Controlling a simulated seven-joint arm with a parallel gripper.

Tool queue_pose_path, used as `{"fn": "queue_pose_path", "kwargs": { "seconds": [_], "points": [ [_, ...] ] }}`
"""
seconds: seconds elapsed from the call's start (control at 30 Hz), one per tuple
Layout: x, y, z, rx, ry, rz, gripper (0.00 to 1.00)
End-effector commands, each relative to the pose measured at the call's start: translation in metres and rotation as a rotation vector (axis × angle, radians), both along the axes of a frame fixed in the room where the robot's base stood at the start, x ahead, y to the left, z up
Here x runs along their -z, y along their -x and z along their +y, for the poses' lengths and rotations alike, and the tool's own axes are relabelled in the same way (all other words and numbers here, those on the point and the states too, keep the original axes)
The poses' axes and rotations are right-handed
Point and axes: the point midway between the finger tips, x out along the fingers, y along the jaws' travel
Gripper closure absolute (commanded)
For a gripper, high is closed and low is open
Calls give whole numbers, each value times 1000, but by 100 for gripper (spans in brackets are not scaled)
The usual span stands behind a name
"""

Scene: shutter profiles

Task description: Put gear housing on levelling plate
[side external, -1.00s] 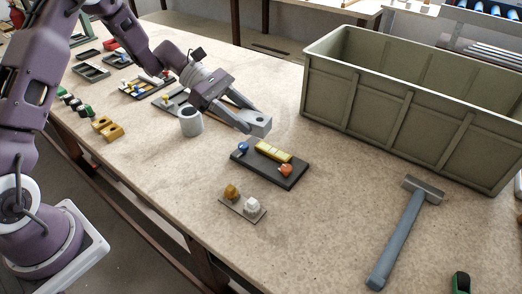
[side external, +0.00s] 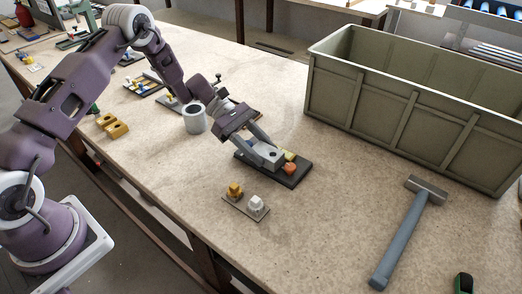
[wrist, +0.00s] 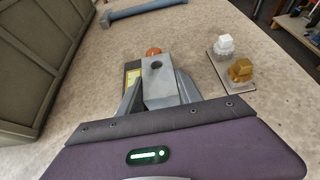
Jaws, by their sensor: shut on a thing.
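A grey block with a round hole, which I take as the gear housing (side external: 270,153), is between the fingers of my gripper (side external: 262,152). In the wrist view the housing (wrist: 158,84) sits between the two grey fingers, hole facing the camera. A dark rectangular plate (side external: 290,180), which I take as the levelling plate, lies under and around the housing in the side view. I cannot tell whether the housing touches the plate.
A small plate (side external: 237,203) with a gold and a white piece lies in front. A large green-grey crate (side external: 400,118) stands behind at right. A hammer (side external: 404,235) lies at right. A grey cylinder (side external: 194,118) and yellow block (side external: 112,126) are at left.

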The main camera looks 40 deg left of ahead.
Motion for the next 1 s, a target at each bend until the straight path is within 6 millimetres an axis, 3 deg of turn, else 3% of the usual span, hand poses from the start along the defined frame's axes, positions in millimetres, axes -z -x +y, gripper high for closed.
{"fn": "queue_pose_path", "kwargs": {
  "seconds": [0.03, 0.43, 0.47, 0.5, 0.67, 0.77, 1.0],
  "points": [
    [9, 2, 0, -2, -15, 12, 100],
    [20, 4, 0, 3, -18, 18, 100],
    [21, 4, 0, 2, -20, 19, 54],
    [21, 5, 0, 3, -20, 20, 49],
    [19, 5, 0, 3, -21, 22, 49],
    [7, 5, 4, 1, -23, 22, 49],
    [-28, 2, 66, -6, -18, 11, 49]
  ]
}}
